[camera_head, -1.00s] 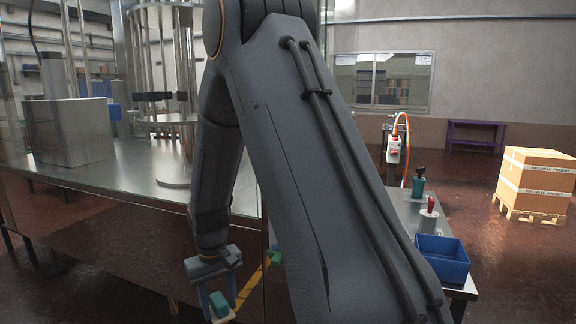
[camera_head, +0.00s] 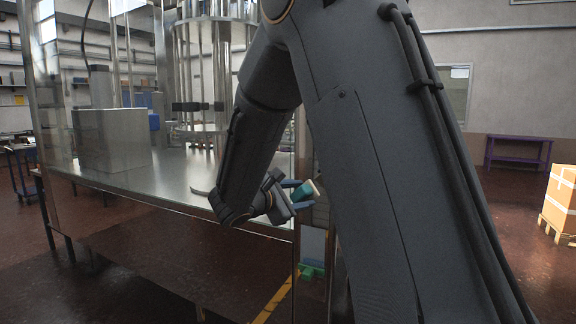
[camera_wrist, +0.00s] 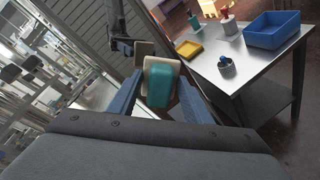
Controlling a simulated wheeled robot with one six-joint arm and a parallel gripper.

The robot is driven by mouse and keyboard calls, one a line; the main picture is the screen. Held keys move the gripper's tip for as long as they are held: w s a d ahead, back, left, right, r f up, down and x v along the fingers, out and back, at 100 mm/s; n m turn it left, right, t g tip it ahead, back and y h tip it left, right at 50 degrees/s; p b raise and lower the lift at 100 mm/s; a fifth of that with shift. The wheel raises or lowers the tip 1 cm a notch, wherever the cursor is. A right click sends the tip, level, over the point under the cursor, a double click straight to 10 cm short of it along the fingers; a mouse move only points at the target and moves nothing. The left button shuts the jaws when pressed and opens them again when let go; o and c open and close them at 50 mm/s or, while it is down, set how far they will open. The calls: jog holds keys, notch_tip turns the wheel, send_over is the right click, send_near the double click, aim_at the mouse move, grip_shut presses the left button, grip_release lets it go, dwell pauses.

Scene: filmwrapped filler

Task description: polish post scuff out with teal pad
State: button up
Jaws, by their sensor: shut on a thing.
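My gripper (camera_head: 302,190) is shut on the teal pad (camera_head: 304,189), which has a cream-coloured backing. In the wrist view the pad (camera_wrist: 159,86) sits between the blue fingers of my gripper (camera_wrist: 160,92). In the head view the pad is held tilted, beside a slim upright post (camera_head: 299,150) at the corner of the machine's enclosure. I cannot tell whether the pad touches the post. No scuff can be made out. My arm hides much of the area to the right of the pad.
The machine's steel deck (camera_head: 165,182) bears a metal box (camera_head: 112,141). A taped carton (camera_head: 562,197) stands far right. Floor at lower left is clear.

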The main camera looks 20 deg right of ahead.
jog(key=w+a+r+n+t, duration=0.2)
jog(key=w+r+t, duration=0.2)
jog(key=r, duration=0.5)
jog(key=shift+x, duration=2.75)
jog(key=shift+d+f, duration=0.25)
jog(key=shift+d, duration=0.05)
jog(key=shift+s, duration=0.1)
jog(key=s+d+b, duration=0.3)
jog(key=s+d, duration=0.1)
jog(key=s, duration=0.1)
jog(key=shift+d+b, duration=0.25)
jog(key=shift+b, duration=0.15)
jog(key=shift+b, duration=0.3)
